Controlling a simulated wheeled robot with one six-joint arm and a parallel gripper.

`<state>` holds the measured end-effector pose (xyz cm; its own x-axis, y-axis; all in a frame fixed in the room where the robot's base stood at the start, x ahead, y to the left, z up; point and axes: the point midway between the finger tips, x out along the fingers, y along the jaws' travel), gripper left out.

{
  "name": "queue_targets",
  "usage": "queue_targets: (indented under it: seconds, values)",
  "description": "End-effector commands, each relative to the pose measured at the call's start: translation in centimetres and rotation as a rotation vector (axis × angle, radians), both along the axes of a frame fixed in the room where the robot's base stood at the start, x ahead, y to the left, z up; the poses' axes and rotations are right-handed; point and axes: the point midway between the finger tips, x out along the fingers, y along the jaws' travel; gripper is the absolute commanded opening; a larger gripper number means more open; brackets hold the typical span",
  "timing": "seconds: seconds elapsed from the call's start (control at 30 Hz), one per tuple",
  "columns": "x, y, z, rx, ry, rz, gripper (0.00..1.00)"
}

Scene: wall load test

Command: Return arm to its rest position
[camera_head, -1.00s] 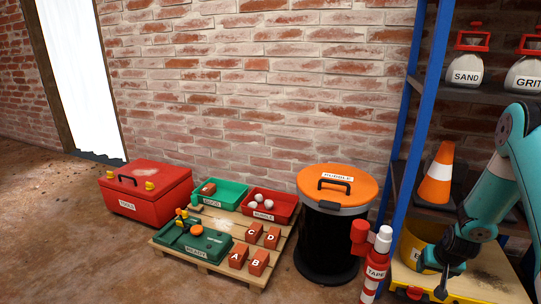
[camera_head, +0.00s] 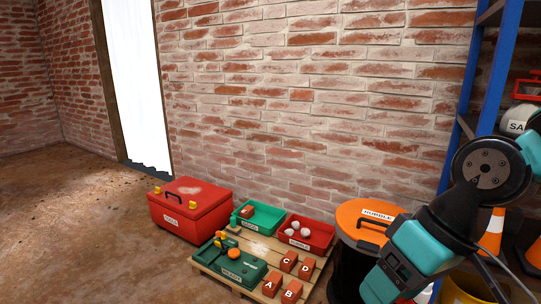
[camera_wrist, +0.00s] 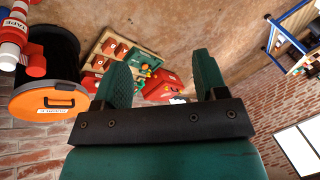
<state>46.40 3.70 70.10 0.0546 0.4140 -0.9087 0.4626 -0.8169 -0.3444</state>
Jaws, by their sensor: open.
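My arm fills the right side of the head view, folded near the blue shelf post, with its end in front of the orange-lidded bin. My gripper (camera_wrist: 160,85) shows in the wrist view with its two green fingers spread apart and nothing between them. Its fingertips are out of sight or hidden in the head view. Beyond the fingers in the wrist view, the pallet with red bricks and the red toolbox appear small and far off.
The orange-lidded rubble bin (camera_head: 352,215) stands close to my arm. The blue shelf post (camera_head: 480,100) rises at the right. A pallet (camera_head: 220,280) holds bricks and trays, with a red toolbox (camera_head: 190,212) to its left. The floor at left is clear.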

Motion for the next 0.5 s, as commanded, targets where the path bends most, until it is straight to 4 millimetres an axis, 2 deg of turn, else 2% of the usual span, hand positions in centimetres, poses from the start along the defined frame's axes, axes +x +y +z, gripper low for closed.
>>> queue_targets:
  seconds: [0.03, 0.2, 0.23, 0.5]
  values:
    - [-1.8, 0.5, 0.7, -0.016, -0.007, 0.047, 0.66]
    - [-7.2, 0.9, 1.9, -0.072, -0.008, 0.166, 0.66]
    - [-6.7, 0.9, 3.6, -0.07, -0.003, 0.153, 0.66]
    - [-6.5, 0.8, 10.2, -0.068, -0.001, 0.147, 0.66]
